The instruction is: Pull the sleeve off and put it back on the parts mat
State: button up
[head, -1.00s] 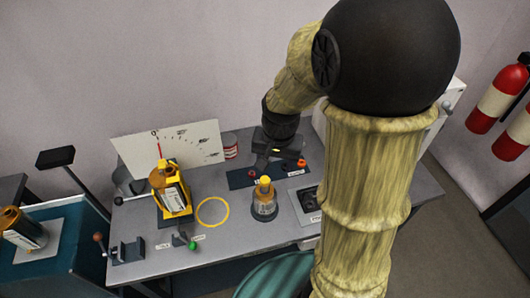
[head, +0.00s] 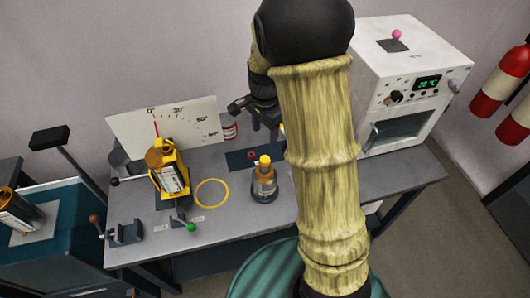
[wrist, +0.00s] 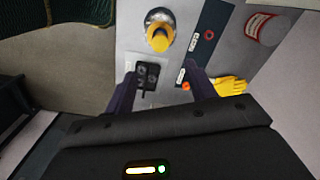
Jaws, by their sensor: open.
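The dark blue parts mat (head: 237,160) lies at the back of the bench, partly behind my arm. A small red ring (head: 251,155) is on it. The wrist view shows the mat (wrist: 203,50) with the red ring (wrist: 209,34) and an orange-red piece (wrist: 186,86). An amber vessel with a yellow top (head: 264,178) stands upright on a grey base in front of the mat; its yellow top (wrist: 159,38) also shows in the wrist view. I cannot tell which part is the sleeve. My gripper (head: 246,114) is open and empty, raised above the bench, apart from these things.
A white oven (head: 408,85) stands right. A can (head: 229,128) stands behind.

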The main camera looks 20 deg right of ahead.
aim_at(265, 159)
notch_tip(265, 159, down, 16)
jog(key=shift+r+p, duration=0.15)
jog(key=shift+p, duration=0.8)
grip_shut()
jog(key=shift+r+p, duration=0.5)
jog(key=shift+r, duration=0.15)
dwell(0.6)
jog(key=shift+r+p, duration=1.75)
jog(key=shift+r, duration=0.5)
